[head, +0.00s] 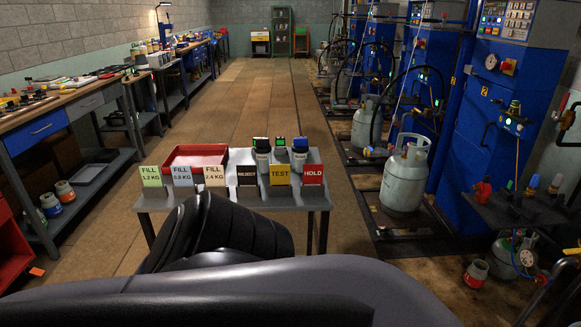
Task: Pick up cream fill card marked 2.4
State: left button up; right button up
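The cream card (214,175) reads "FILL 2.4 KG". It stands upright near the front edge of a small grey table (230,199), third from the left in a row of cards. A light blue fill card (182,176) is to its left and a dark reject card (247,175) is to its right. Dark links of my own arm fill the bottom of the view, in front of the table, and hide part of its front and legs. I see neither gripper's fingers.
A green fill card (151,176), a yellow test card (279,174) and a red hold card (312,174) stand in the same row. Behind are a red tray (195,150) and dark handheld devices (262,152). A gas cylinder (405,182) stands right; a workbench (60,103) runs left.

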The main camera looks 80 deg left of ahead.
aim_at(213, 174)
jog(key=u, duration=3.25)
